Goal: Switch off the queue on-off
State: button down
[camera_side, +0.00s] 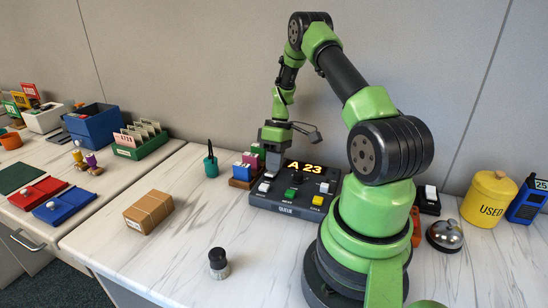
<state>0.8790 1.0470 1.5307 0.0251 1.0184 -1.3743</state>
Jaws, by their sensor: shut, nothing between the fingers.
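The queue console (287,211) is a dark box with a lit display (305,167) reading "A 23" and "QUEUE" on its front. On its top are a white control (264,187) at the left, a green button (291,193), a yellow button (317,201) and another white control (324,187) at the right. Their small labels are too small to read, so I cannot tell which is the on-off. My gripper (271,173) is shut and empty, pointing down over the console's left part, near the left white control. I cannot tell whether it touches anything.
Colored blocks (243,171) stand close left of the console, with a teal pen cup (210,164) beyond. A brown box (149,212) and a black-topped stamp (219,263) are on the table. A bell (445,235) and yellow canister (488,199) stand right. The front table is mostly clear.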

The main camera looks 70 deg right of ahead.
jog(key=v, duration=0.9)
jog(key=shift+r, duration=0.4)
notch_tip(320, 180, up, 4)
jog(key=shift+w+d+r, duration=0.1)
jog(key=shift+w+d, duration=0.05)
jog(key=shift+d, duration=0.05)
jog(key=x, duration=1.4)
jog(key=shift+d, duration=0.1)
